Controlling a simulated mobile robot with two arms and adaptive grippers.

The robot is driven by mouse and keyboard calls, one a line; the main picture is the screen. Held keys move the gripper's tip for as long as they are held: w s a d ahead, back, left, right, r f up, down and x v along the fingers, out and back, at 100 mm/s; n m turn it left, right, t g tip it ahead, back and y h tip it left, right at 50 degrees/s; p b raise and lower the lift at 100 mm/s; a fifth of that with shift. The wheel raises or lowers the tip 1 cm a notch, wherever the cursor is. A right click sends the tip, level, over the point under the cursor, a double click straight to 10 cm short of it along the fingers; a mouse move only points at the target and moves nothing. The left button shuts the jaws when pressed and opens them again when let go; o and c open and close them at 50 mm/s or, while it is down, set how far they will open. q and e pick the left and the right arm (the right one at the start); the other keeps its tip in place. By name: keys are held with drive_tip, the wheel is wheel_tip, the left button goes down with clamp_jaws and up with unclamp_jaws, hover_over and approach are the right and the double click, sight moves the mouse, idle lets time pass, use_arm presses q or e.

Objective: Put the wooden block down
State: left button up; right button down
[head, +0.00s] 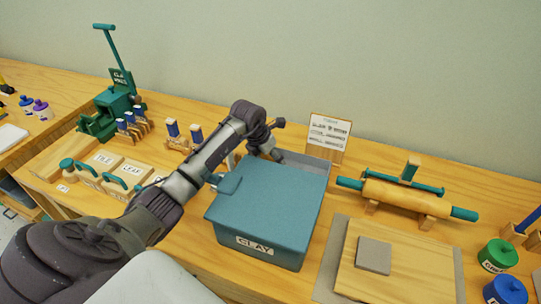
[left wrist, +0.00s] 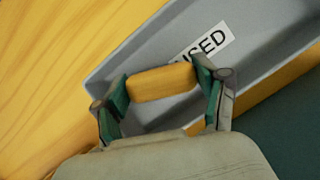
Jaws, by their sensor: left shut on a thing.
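The wooden block (left wrist: 162,83) is a small yellow-orange piece, seen in the left wrist view. My left gripper (left wrist: 163,90) is shut on it, with one green-padded finger at each end. Below the block is a grey tray (left wrist: 262,62) with a white label, partly covered, that reads "...SED". In the head view the left gripper (head: 268,148) reaches behind the teal CLAY box, at the left end of the grey tray (head: 308,164). The block is hidden there. I cannot tell whether the block touches the tray floor. My right gripper is not in view.
The teal CLAY box (head: 266,203) stands just in front of the tray. A sign (head: 328,132) stands behind the tray. A rolling pin (head: 408,196) on a stand and a board (head: 400,280) with a grey slab (head: 374,256) are to the right. Stamps (head: 184,134) stand left.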

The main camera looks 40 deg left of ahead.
use_arm(q)
drive_tip(key=shift+f, duration=0.1)
drive_tip(key=o, duration=0.6)
drive_tip(key=shift+f, duration=0.1)
drive_tip(key=o, duration=0.4)
drive_tip(key=shift+r, duration=0.2)
drive_tip(key=shift+r, duration=0.3)
drive_tip(key=v, duration=1.1)
drive_tip(key=shift+s+r+b, duration=0.2)
drive_tip(key=shift+b, duration=0.15)
